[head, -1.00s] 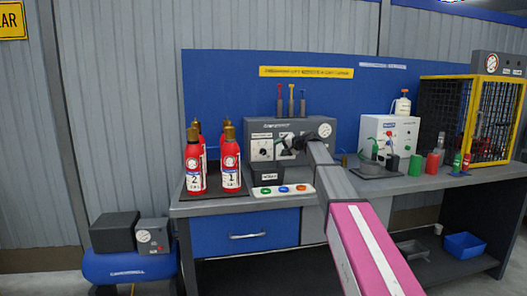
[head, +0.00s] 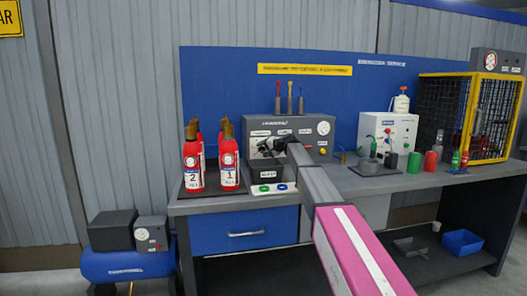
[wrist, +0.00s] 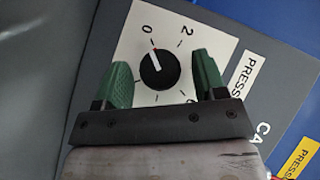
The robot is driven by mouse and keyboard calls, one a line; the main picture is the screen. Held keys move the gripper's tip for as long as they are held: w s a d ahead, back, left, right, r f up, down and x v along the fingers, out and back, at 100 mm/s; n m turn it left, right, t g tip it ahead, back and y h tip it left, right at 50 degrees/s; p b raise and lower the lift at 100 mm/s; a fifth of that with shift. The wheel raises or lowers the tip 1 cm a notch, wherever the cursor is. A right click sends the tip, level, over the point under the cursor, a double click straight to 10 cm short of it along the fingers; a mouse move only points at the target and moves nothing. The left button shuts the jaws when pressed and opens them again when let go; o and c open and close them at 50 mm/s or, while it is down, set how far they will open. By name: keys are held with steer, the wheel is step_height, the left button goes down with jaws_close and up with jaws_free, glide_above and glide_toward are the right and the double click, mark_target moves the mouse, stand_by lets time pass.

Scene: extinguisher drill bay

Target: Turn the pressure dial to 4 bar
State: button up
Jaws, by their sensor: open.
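The pressure dial (wrist: 158,70) is a round black knob on a white plate (wrist: 175,35) in the wrist view. Its white pointer line points up and slightly left, toward the 0 mark; a 2 is printed to the right of that. The 4 mark cannot be made out. My gripper (wrist: 164,80) is open, its green fingers on either side of the knob with a gap to each. In the head view my gripper (head: 268,146) is at the front of the grey panel box (head: 310,126) and hides the dial.
Red extinguishers (head: 192,168) stand on the bench (head: 345,185) left of the box. A round gauge (head: 323,128) is on the box's right side. A white unit (head: 400,130) and a yellow-framed cage (head: 480,115) are farther right.

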steer(key=c, duration=0.9)
steer(key=shift+c, duration=0.2)
steer(key=m+y, duration=0.2)
steer(key=y, duration=0.1)
steer(key=shift+f+m+t, duration=0.2)
steer(key=shift+m+t, duration=0.1)
steer(key=shift+m, duration=0.1)
steer(key=shift+f+m+t+y, duration=0.15)
steer(key=shift+m+t+y, duration=0.85)
steer(key=shift+m+y, duration=0.5)
steer(key=o, duration=0.9)
steer(key=shift+o, duration=0.2)
steer(key=shift+s+d, duration=0.1)
